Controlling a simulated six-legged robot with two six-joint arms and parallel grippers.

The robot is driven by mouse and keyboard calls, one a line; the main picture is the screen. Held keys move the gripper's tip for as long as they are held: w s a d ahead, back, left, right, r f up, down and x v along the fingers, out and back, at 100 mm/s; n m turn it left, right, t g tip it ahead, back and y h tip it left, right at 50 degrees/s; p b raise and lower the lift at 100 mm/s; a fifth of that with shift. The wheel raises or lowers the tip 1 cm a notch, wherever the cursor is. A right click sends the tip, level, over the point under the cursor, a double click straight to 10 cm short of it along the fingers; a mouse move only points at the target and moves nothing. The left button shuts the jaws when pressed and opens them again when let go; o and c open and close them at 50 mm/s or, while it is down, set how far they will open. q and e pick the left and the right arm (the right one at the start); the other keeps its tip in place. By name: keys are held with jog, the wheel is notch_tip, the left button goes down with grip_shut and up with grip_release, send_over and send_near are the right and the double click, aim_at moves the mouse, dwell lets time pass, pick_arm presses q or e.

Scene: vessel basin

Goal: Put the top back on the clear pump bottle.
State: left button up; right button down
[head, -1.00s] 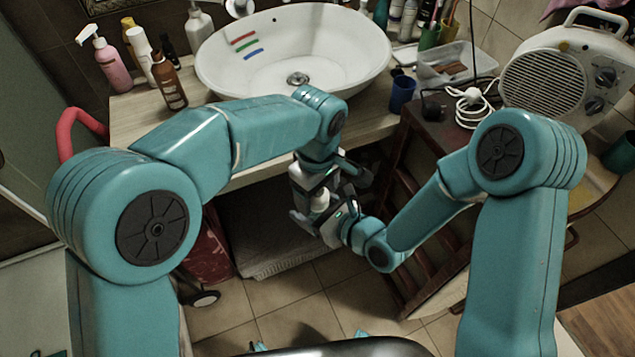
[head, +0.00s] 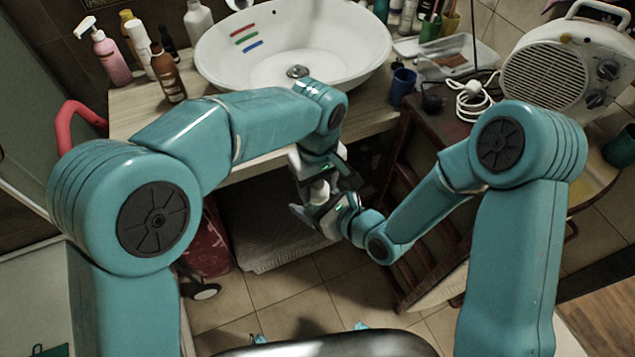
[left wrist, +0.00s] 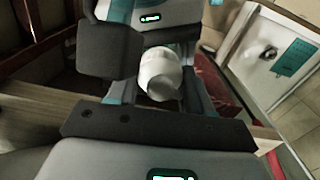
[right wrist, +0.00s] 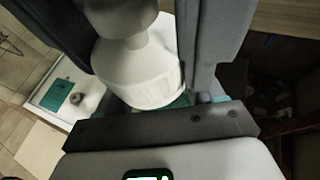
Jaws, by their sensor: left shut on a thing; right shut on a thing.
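My left gripper (head: 318,172) and right gripper (head: 322,207) meet in front of the counter's front edge, left above right. The right one is shut on the clear pump bottle, whose pale body (right wrist: 145,75) fills the gap between its fingers in the right wrist view. The left one is shut on the bottle's white top (left wrist: 158,72), seen between its fingers in the left wrist view. The top (right wrist: 122,15) also shows over the bottle's shoulder in the right wrist view. It is in line with the neck; I cannot tell whether it is seated.
A white basin (head: 290,45) stands on the counter behind my grippers. A pink pump bottle (head: 110,58) and a brown bottle (head: 168,78) stand left of it. A blue cup (head: 402,86) and a heater (head: 555,75) are to the right. Below is a wooden ladder-like frame (head: 425,230).

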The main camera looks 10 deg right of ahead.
pick_arm(q)
jog(key=o, duration=1.2)
jog(key=shift+c, duration=0.2)
jog(key=shift+r, duration=2.25)
jog(key=shift+c, duration=0.3)
notch_tip(320, 180, up, 4)
jog(key=n, duration=0.3)
jog(key=shift+f+n, duration=0.1)
jog(key=shift+n, duration=0.2)
jog(key=shift+f, duration=0.1)
